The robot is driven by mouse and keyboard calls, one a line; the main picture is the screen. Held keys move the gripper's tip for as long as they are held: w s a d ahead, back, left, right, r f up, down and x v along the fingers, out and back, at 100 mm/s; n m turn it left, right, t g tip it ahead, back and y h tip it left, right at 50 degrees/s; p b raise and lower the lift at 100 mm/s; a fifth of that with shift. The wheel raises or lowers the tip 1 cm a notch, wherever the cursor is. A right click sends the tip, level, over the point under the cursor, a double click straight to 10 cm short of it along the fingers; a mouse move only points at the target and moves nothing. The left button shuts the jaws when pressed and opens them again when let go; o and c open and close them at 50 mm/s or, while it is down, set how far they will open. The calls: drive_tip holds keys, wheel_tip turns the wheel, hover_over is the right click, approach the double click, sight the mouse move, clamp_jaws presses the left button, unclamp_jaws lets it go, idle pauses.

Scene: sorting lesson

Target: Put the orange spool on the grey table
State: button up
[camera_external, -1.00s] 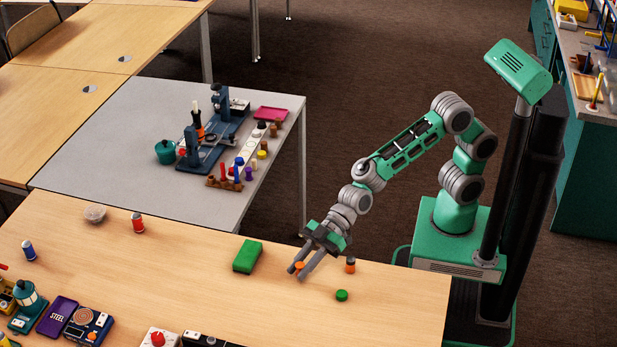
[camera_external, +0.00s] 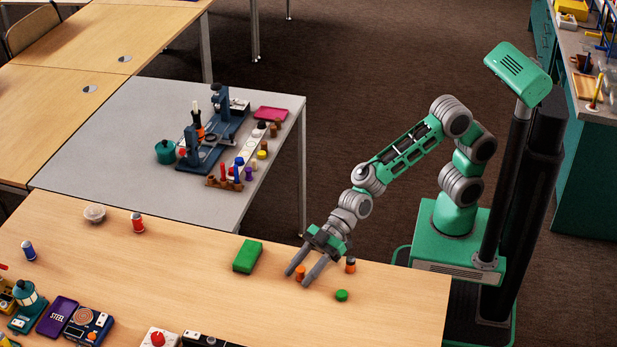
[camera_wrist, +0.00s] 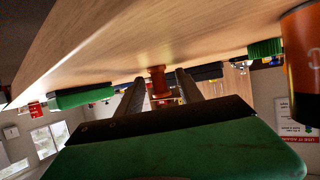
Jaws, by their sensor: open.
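The orange spool (camera_external: 300,272) stands on the wooden table, between the two fingers of my gripper (camera_external: 303,277). My gripper is open and low over the table. In the wrist view the spool (camera_wrist: 158,80) shows between the two finger tips of the gripper (camera_wrist: 158,88); I cannot tell whether either finger touches it. The grey table (camera_external: 95,150) is behind the wooden table, at the left of the external view, with free surface on its left part and front.
A green block (camera_external: 248,256) lies left of my gripper. An orange and dark cylinder (camera_external: 350,265) stands close on the right, and a green disc (camera_external: 342,295) lies in front. Blue devices (camera_external: 215,140) and small pegs occupy the grey table's right part.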

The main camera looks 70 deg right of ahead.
drive_tip(key=p+v, duration=0.1)
drive_tip(key=v, duration=0.6)
drive_tip(key=shift+s+d+r+p, duration=0.2)
drive_tip(key=shift+d+r+p, duration=0.05)
drive_tip(key=shift+r+p, duration=0.1)
drive_tip(key=d+f+m+h, duration=0.2)
drive_tip(key=d+m+h, duration=0.1)
drive_tip(key=d, duration=0.8)
drive_tip(key=d+f+m+g+h, duration=0.1)
drive_tip(key=d+f+m+h, duration=0.1)
drive_tip(key=d, duration=0.9)
drive_tip(key=s+d+f+m+h, duration=0.1)
drive_tip(key=d+m+h, duration=0.3)
drive_tip(key=d, duration=0.7)
drive_tip(key=shift+f+h, duration=0.6)
drive_tip(key=shift+h, duration=0.1)
drive_tip(key=s+d+m+g, duration=0.1)
drive_tip(key=s+d, duration=0.1)
drive_tip(key=s+d+m+h, duration=0.1)
drive_tip(key=s+d, duration=0.1)
drive_tip(key=d, duration=0.1)
drive_tip(key=s+d+m+g, duration=0.1)
drive_tip(key=s+d+m, duration=0.1)
drive_tip(key=s, duration=0.1)
drive_tip(key=shift+d+f+g+h, duration=0.3)
drive_tip(key=shift+d+f+h, duration=0.05)
drive_tip(key=shift+f+h, duration=0.05)
drive_tip(key=shift+c, duration=0.2)
drive_tip(key=shift+w, duration=0.1)
